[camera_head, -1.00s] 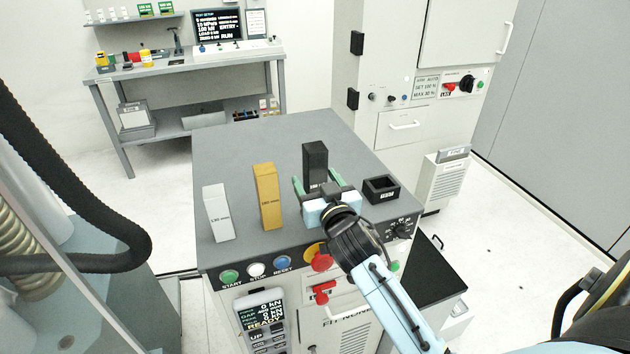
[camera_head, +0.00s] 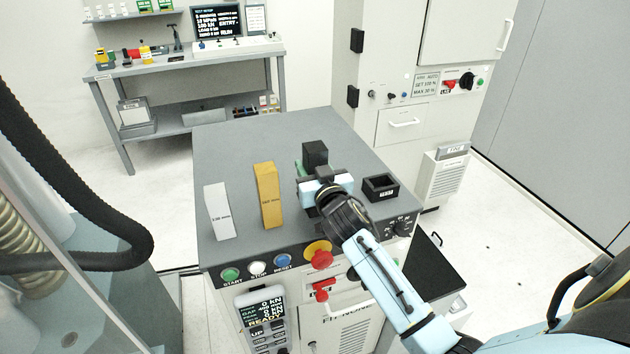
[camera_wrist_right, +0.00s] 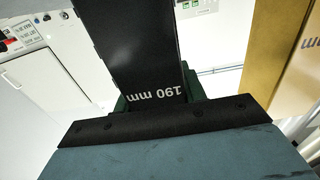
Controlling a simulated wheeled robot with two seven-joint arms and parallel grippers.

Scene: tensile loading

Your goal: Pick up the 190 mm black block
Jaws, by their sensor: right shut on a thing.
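The black block (camera_head: 315,152) stands upright on the grey cabinet top, behind my right gripper. Its lower part is hidden by the gripper in the head view. In the right wrist view the black block (camera_wrist_right: 137,50) shows its "190 mm" label, between the green finger pads. My right gripper (camera_head: 312,172) is shut on the black block. I cannot tell whether the block's base is off the surface. My left gripper is not in view.
A yellow block (camera_head: 267,195) and a white block (camera_head: 219,212) stand to the left on the cabinet top (camera_head: 240,140). A black open holder (camera_head: 381,187) sits to the right. Buttons and a red emergency knob (camera_head: 320,259) line the front edge.

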